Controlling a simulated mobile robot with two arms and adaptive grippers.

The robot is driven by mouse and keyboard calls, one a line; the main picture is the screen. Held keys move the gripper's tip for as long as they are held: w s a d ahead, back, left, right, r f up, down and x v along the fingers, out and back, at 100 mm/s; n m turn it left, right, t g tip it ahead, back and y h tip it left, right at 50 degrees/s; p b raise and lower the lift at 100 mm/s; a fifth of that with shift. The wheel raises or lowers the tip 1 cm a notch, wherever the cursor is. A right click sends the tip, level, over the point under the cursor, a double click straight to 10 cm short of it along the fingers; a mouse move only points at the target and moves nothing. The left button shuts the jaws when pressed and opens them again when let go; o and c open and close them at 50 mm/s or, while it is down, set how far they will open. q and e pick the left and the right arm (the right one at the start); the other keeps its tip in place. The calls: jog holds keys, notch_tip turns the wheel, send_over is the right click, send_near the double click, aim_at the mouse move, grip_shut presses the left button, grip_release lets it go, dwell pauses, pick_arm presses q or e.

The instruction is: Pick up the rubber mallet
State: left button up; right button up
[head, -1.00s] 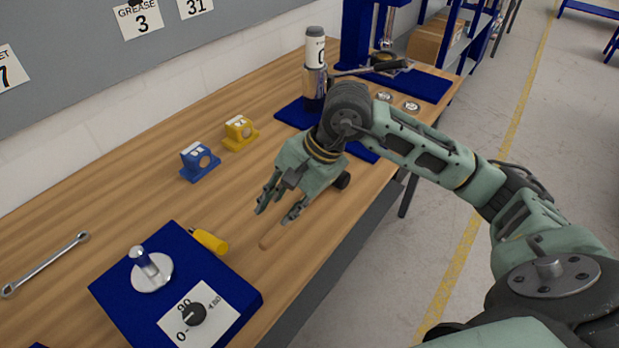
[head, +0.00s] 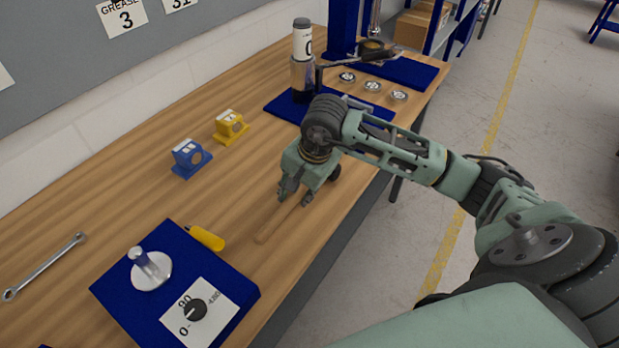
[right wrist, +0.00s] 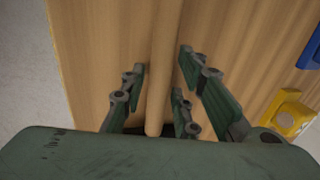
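The rubber mallet lies on the wooden workbench near its front edge. Its light wooden handle (head: 268,226) points toward the lower left, and part of its black head (head: 335,173) shows behind my right gripper. My right gripper (head: 294,199) is low over the handle, with its fingers pointing down. In the right wrist view the handle (right wrist: 162,70) runs between the spread fingers (right wrist: 160,98). There are gaps on both sides of it, so the gripper is open around the handle. My left gripper is not in view.
A yellow-handled tool (head: 207,238) lies beside a blue base with a dial (head: 160,317). Blue (head: 190,158) and yellow (head: 231,126) blocks stand toward the wall. A wrench (head: 45,266) lies at left. A grease canister (head: 303,42) stands on a blue mat behind my arm.

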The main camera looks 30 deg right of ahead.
jog(key=shift+c, duration=0.4)
grip_shut()
jog(key=shift+w+r, duration=0.1)
jog(key=shift+r, duration=0.05)
